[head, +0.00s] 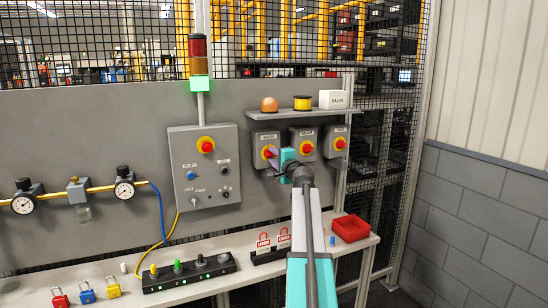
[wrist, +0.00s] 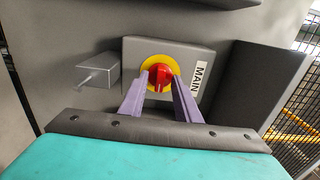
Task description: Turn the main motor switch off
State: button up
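The main switch is a grey box with a red knob on a yellow disc (wrist: 160,75), labelled MAIN in the wrist view. In the head view it is the leftmost of three switch boxes, and its red knob (head: 268,152) is partly hidden by my gripper (head: 274,157). In the wrist view the two purple fingers of my gripper (wrist: 161,84) reach the box, one tip on each side of the red knob. The tips lie close to the knob's edges. I cannot tell whether they press on it.
Two similar switches, the middle one (head: 307,147) and the right one (head: 340,143), stand close by. A shelf (head: 300,113) with lamps and a VALVE box hangs above. A control box (head: 206,165) is at the left. A bench below holds a red bin (head: 350,228) and padlocks.

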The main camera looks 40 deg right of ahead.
grip_shut()
